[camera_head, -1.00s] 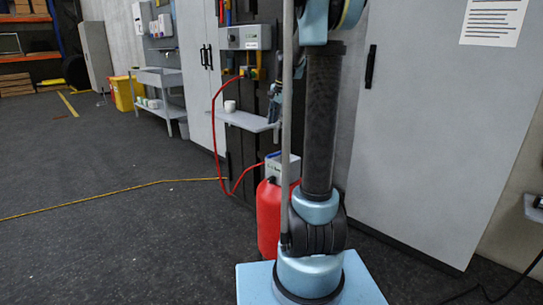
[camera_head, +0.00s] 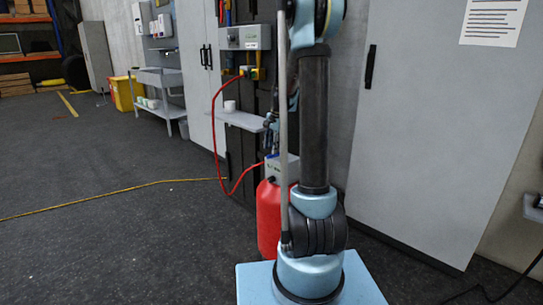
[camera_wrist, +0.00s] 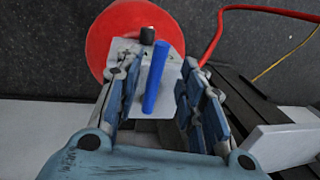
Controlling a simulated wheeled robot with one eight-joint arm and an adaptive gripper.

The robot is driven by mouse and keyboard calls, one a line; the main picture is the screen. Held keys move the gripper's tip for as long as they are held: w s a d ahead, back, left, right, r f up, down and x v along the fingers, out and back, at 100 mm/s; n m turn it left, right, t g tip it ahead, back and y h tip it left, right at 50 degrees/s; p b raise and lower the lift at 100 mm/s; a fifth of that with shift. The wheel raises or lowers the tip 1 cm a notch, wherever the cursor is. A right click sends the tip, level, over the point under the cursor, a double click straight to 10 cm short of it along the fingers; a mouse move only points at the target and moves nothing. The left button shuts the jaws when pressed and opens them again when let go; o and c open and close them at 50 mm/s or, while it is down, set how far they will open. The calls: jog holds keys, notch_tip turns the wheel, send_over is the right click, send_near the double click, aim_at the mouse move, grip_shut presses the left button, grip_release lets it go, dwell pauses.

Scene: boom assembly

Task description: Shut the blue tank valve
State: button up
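The blue valve handle (camera_wrist: 154,80) is a long straight bar in the wrist view. It stands out from a pale plate or box (camera_wrist: 168,70) on top of the red tank (camera_wrist: 105,35). My gripper (camera_wrist: 158,68) is open, with one finger on each side of the handle. Gaps show between the handle and both fingers. In the camera_head view the red tank (camera_head: 268,218) stands on the floor with the grey box (camera_head: 277,170) on top. There my gripper is mostly hidden behind my arm, just above the box.
A small grey shelf (camera_head: 240,119) with a white cup (camera_head: 229,106) is on the wall left of my gripper. A red hose (camera_head: 215,130) runs from the wall panel towards the tank. A yellow line (camera_head: 110,193) lies on the open floor at left.

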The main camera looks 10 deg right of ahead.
aim_at(276, 156)
jog(key=shift+w+a+f, duration=0.15)
jog(key=shift+w+f, duration=0.05)
jog(key=shift+f, duration=0.9)
jog(key=shift+w+a+f, duration=0.1)
jog(key=shift+w+f, duration=0.05)
jog(key=shift+f, duration=0.95)
jog(key=shift+c, duration=0.5)
grip_shut()
